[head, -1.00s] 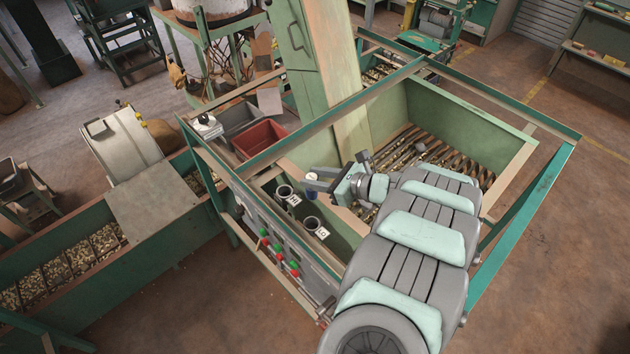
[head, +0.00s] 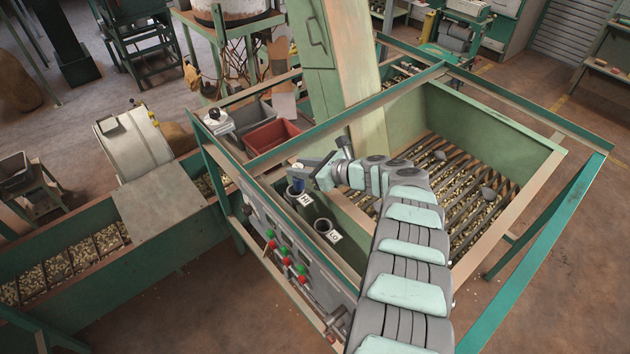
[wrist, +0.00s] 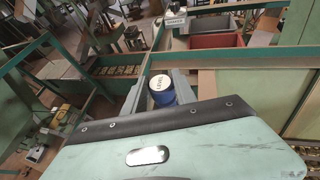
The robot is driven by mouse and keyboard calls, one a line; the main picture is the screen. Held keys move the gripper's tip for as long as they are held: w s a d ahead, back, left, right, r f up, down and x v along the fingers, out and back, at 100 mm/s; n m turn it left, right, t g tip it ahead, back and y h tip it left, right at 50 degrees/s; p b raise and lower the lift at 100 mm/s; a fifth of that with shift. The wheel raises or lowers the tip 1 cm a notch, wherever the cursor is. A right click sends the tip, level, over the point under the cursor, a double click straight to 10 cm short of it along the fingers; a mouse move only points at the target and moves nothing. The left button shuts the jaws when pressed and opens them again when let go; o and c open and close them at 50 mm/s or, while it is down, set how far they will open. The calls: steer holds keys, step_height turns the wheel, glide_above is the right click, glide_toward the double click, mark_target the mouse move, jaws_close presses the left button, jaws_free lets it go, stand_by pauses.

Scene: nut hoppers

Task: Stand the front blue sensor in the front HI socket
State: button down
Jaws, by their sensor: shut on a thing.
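The blue sensor (head: 298,184) has a white top and is held upright in my gripper (head: 310,178). In the wrist view the sensor (wrist: 162,92) sits between the two grey fingers, its lettered white top facing the camera. My gripper is shut on it. In the head view the sensor is at the mouth of the dark round HI socket (head: 294,195), beside the white HI label (head: 305,200). I cannot tell whether its lower end is inside the socket or just above it. The LO socket (head: 322,226) looks empty, with its LO label (head: 335,236) beside it.
A red bin (head: 272,137), a grey bin (head: 249,117) and a white labelled device (head: 217,121) stand behind the sockets. Green frame rails (head: 340,120) cross near my arm. A panel with red and green buttons (head: 285,252) is in front. A slatted hopper (head: 465,190) lies to the right.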

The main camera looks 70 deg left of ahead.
mark_target(297, 180)
steer(key=shift+s+a+f+y+b, duration=0.2)
steer(key=shift+a+b, duration=0.15)
steer(key=shift+a, duration=0.2)
steer(key=shift+s+a+f+y+b, duration=0.15)
steer(key=shift+a+b, duration=0.15)
steer(key=shift+a, duration=0.2)
step_height(297, 180, down, 5)
steer(key=b, duration=0.5)
steer(key=shift+w+f, duration=0.1)
steer(key=shift+f, duration=0.1)
steer(key=shift+r+p, duration=0.1)
steer(key=shift+p, duration=0.55)
steer(key=shift+f+b, duration=0.3)
steer(key=shift+f, duration=0.35)
stand_by(0.6)
steer(key=c, duration=1.3)
jaws_free()
